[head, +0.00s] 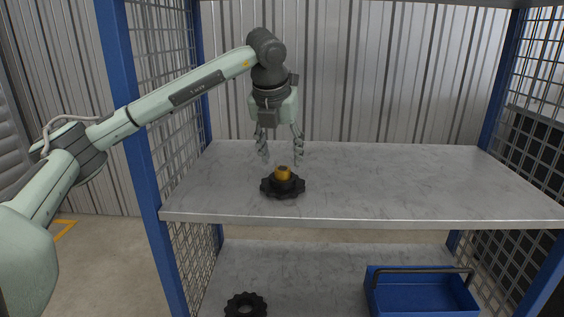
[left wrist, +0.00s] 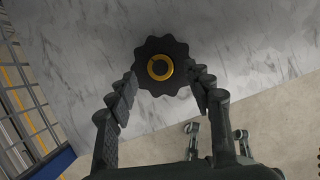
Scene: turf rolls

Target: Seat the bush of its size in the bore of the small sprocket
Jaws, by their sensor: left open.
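A black toothed sprocket (head: 283,190) lies flat on the upper shelf, near its front edge. A yellow bush (head: 283,174) stands upright at its middle and sticks up above it; how deep it sits is hidden. In the left wrist view the bush (left wrist: 149,67) is a yellow ring around a dark hole, roughly centred on the sprocket (left wrist: 173,46). My left gripper (head: 280,159) points down above the bush, open and empty, its fingers apart on either side. A second black toothed sprocket (head: 246,310) lies on the lower shelf, partly cut off. My right gripper is not in view.
The grey upper shelf (head: 400,185) is otherwise clear. A blue tray (head: 420,309) with a dark handle stands on the lower shelf (head: 320,270) at right. Blue posts (head: 142,150) and wire mesh panels bound the rack's sides; corrugated metal stands behind.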

